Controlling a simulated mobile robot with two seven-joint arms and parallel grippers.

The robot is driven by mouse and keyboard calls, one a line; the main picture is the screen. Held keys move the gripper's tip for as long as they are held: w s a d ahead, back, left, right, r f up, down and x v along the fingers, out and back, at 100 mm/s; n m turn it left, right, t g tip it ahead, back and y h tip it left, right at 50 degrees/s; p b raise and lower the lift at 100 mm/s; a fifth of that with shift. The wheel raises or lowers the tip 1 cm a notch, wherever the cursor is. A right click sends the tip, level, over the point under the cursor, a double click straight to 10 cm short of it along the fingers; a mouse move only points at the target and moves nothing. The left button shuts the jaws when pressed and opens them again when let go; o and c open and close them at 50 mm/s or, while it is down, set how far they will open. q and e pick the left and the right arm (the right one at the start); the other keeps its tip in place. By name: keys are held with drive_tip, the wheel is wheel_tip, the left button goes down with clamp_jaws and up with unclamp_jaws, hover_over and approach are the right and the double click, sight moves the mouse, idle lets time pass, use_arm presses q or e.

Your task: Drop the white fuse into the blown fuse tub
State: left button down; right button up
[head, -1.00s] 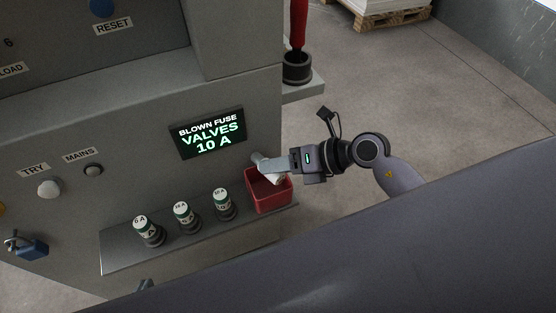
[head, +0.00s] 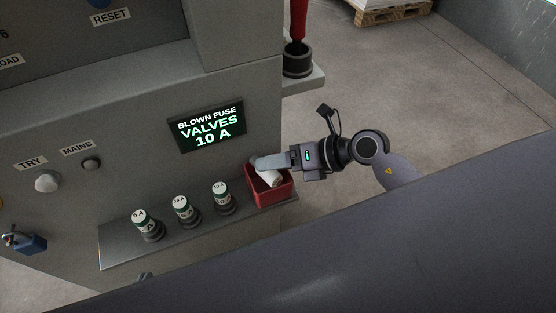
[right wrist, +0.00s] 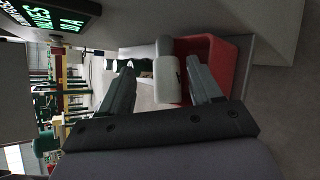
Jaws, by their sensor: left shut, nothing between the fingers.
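The white fuse (head: 270,178) lies tilted at the red tub (head: 271,199), its lower end inside the rim and its upper end towards the panel. My right gripper (head: 268,163) is above the tub, hiding part of the fuse. In the right wrist view its two fingers are wide apart, and the fuse (right wrist: 167,78) shows between and beyond their tips, with a gap on the left finger's side. I cannot tell whether the fuse touches the tub floor. Only a small dark tip of my left gripper (head: 145,279) shows below the shelf, shut and empty.
Several green-and-white fuses, one of them here (head: 222,193), stand in holders on the shelf (head: 125,248) left of the tub. A display (head: 206,127) reads "BLOWN FUSE VALVES 10 A". A blue padlock (head: 30,244) hangs at the far left.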

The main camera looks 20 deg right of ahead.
drive_tip(key=v, duration=0.7)
drive_tip(key=shift+r+p, duration=0.1)
drive_tip(key=shift+p, duration=0.2)
idle(0.4)
